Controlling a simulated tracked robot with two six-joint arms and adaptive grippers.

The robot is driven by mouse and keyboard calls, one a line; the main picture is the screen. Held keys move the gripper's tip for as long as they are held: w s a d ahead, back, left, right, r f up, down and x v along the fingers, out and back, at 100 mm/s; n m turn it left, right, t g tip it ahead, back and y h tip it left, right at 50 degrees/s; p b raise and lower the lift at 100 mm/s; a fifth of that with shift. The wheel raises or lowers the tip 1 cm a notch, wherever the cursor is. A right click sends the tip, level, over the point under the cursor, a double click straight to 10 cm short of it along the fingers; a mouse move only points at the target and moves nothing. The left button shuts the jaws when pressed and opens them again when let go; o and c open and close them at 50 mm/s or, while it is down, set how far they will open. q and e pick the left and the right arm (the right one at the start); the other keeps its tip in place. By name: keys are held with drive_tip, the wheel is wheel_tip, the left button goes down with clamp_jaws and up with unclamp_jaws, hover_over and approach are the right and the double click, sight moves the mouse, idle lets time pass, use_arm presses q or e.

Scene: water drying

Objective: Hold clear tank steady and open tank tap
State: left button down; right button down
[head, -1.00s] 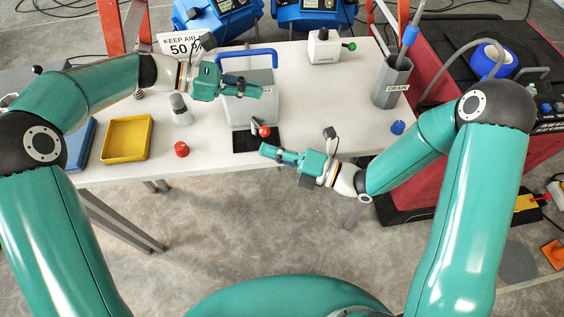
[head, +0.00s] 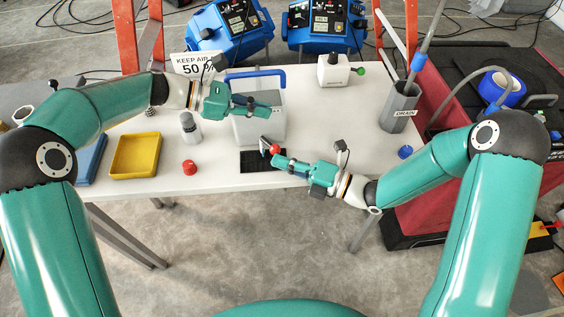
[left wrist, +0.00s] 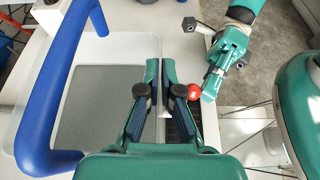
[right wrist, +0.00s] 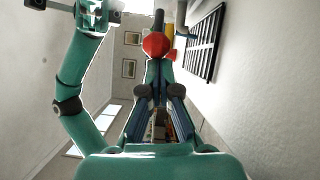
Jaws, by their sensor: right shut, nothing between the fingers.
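The clear tank (head: 270,131) with a blue handle stands near the table's front edge. Its tap has a red knob (head: 275,149) over a black grid mat (head: 252,166). My left gripper (head: 268,108) is at the tank's front rim. In the left wrist view its fingers (left wrist: 160,68) lie close along both sides of the front wall, a narrow gap between them. My right gripper (head: 277,160) is shut and empty, its tips right at the red knob. The knob shows just beyond the fingertips in the right wrist view (right wrist: 156,45); contact is unclear.
A yellow tray (head: 113,168), a red cap (head: 189,167) and a bottle (head: 189,129) are on the left. A white device (head: 333,72) stands behind. The grey drain container (head: 400,108) and a blue cap (head: 405,152) are at the right.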

use_arm(q)
drive_tip(key=shift+s+d, duration=0.1)
drive_tip(key=shift+s, duration=0.15)
use_arm(e)
drive_tip(key=shift+w+d+r, duration=0.15)
drive_tip(key=shift+w+d, duration=0.05)
drive_tip(key=shift+w, duration=0.05)
drive_tip(key=s, duration=0.2)
drive_tip(key=s+a+f, duration=0.1)
drive_tip(key=s, duration=0.1)
use_arm(q)
drive_tip(key=shift+w, duration=0.1)
use_arm(e)
drive_tip(key=v, duration=1)
drive_tip(key=shift+w+d, duration=0.2)
drive_tip(key=shift+w, duration=0.05)
drive_tip(key=shift+f, duration=0.1)
use_arm(q)
drive_tip(key=c, duration=1.2)
unclamp_jaws()
drive_tip(key=shift+c, duration=0.2)
